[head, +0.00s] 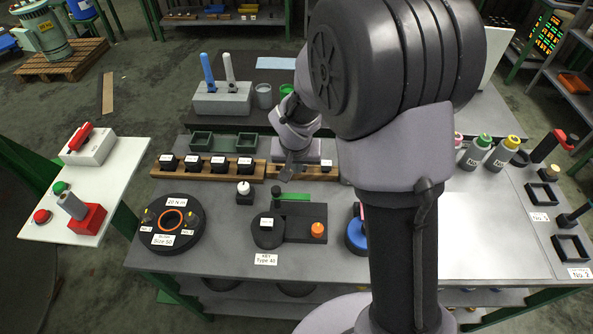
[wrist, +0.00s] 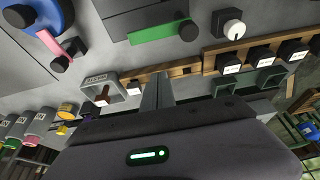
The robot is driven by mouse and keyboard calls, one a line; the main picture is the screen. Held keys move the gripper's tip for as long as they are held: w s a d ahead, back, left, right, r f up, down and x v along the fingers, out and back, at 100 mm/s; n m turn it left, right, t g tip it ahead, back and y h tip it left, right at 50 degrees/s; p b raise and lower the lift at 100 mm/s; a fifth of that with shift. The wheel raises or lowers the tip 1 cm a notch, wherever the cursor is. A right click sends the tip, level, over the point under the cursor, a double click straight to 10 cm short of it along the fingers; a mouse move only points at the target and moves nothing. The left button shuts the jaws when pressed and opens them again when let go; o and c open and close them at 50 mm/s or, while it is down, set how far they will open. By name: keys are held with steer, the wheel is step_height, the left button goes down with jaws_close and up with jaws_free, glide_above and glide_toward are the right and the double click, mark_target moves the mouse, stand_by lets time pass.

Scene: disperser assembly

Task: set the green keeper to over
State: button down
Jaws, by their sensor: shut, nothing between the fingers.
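The green keeper (head: 293,197) is a flat green bar lying along the back edge of a dark fixture (head: 300,224) in the middle of the table. A black knob (head: 276,191) stands at its left end in the head view. In the wrist view the keeper (wrist: 160,32) lies along the dark block's edge, with the black knob (wrist: 188,30) at its right end. My gripper (head: 287,178) is shut and empty, just behind the keeper and apart from it. Its closed fingers (wrist: 160,78) point toward the wooden rail in the wrist view.
A wooden rail with black labelled blocks (head: 218,162) runs behind the fixture. A white-topped knob (head: 243,188) stands left of the keeper, and an orange knob (head: 317,230) is on the fixture. A round black device (head: 172,246) stands at left. My arm hides part of the table's right.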

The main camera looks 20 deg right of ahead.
mark_target(291, 198)
steer(key=f+b, duration=0.1)
steer(key=f, duration=0.1)
steer(key=s+f+b, duration=0.1)
steer(key=f, duration=0.1)
steer(key=f+b, duration=0.1)
steer(key=f, duration=0.1)
steer(key=shift+s+a+f, duration=0.25)
steer(key=shift+s, duration=0.05)
